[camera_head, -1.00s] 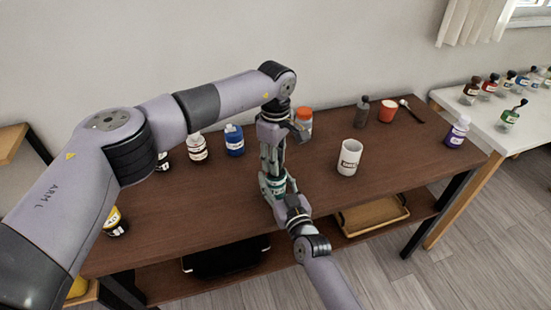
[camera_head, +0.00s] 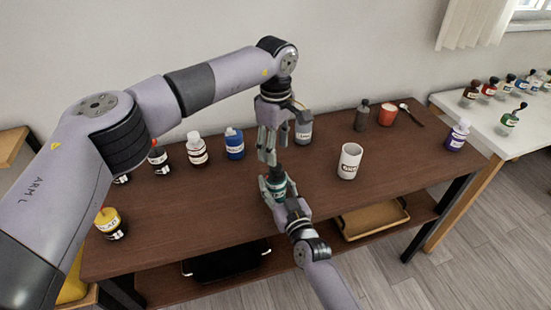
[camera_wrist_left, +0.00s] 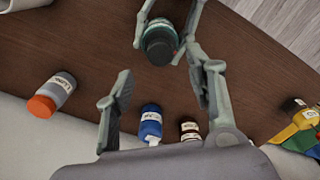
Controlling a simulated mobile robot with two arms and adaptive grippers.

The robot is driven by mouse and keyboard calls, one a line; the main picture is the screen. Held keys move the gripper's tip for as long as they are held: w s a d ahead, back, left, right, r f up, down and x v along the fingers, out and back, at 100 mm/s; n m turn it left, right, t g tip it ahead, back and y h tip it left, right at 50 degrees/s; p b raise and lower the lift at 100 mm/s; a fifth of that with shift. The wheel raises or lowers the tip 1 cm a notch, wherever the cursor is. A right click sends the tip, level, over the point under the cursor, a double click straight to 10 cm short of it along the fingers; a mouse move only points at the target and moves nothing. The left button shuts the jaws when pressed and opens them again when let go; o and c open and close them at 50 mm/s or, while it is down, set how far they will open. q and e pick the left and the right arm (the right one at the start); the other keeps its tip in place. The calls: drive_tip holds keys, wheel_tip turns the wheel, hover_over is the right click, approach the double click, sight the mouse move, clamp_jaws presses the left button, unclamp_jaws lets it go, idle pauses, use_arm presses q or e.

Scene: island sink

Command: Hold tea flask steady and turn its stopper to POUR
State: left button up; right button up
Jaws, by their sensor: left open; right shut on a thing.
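The tea flask (camera_head: 278,189) is a small teal-green vessel with a pale label, held at the middle of the brown table. My right gripper (camera_head: 274,187) is shut around it from the front. In the left wrist view the flask (camera_wrist_left: 155,29) shows its dark round stopper (camera_wrist_left: 159,50), with my right gripper's fingers on both sides. No mark on the stopper can be read. My left gripper (camera_head: 268,153) points down above the flask, open and empty; its spread fingers also show in the left wrist view (camera_wrist_left: 165,82), apart from the stopper.
A white mug (camera_head: 349,162) stands right of the flask. Behind are a grey bottle (camera_head: 361,116), a red cup (camera_head: 387,115), and a labelled jar (camera_head: 303,132) close to my left gripper. A blue bottle (camera_head: 234,143) and other bottles stand left. The table's front right is clear.

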use_arm(q)
wheel_tip(320, 180, up, 6)
drive_tip(key=shift+r, duration=0.15)
idle(0.3)
use_arm(e)
drive_tip(key=o, duration=1.3)
